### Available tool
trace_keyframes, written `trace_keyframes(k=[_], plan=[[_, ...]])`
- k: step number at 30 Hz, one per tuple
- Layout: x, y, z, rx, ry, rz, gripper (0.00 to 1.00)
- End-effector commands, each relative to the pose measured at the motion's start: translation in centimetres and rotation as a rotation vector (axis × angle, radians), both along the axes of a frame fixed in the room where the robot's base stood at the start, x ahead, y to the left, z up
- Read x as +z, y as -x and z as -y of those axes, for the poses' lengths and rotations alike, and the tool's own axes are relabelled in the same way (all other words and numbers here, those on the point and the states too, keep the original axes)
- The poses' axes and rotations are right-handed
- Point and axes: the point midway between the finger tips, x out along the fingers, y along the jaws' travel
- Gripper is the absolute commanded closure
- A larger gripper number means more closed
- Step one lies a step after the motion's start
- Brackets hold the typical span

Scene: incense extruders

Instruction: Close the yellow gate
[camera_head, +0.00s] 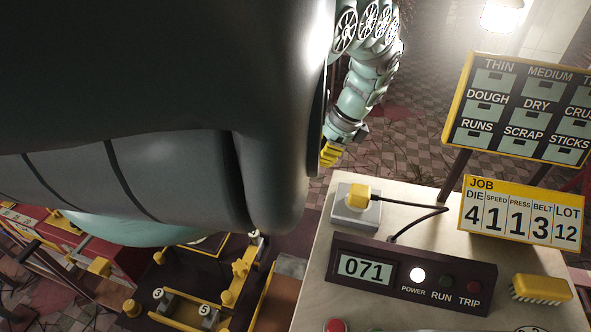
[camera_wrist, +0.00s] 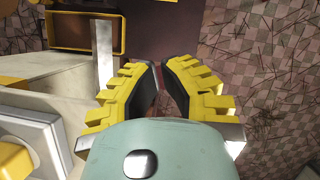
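Several yellow parts sit on the dark machine (camera_head: 185,270) at the lower left of the head view. One is an upright yellow piece (camera_head: 240,268) beside round yellow knobs. I cannot tell for certain which part is the gate, or whether it stands open. My gripper (camera_head: 330,152) hangs beyond the bench, its yellow fingers pointing down. My arm hides much of the left of the head view.
A pale bench (camera_head: 322,215) carries a control box (camera_head: 415,275) reading 071, a yellow plug in a grey socket (camera_head: 350,210), a brush (camera_head: 540,288) and a job sign (camera_head: 520,212). A yellow-rimmed tray (camera_wrist: 121,34) lies at the wrist view's upper left. Floor shows at right.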

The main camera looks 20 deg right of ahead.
Motion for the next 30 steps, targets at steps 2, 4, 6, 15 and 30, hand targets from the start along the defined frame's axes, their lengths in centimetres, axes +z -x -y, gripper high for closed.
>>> trace_keyframes(k=[2,4,6,15,30], plan=[[-1.0,0.0,-0.5,0.002,0.000,-0.004,1.00],[-1.9,-0.2,-0.7,0.002,0.003,-0.003,1.00],[-2.7,-0.3,-0.9,0.002,0.005,-0.001,1.00],[-5.8,-0.7,-2.2,0.000,0.003,0.001,1.00],[-5.8,-2.1,-5.9,-0.001,0.004,0.003,1.00]])
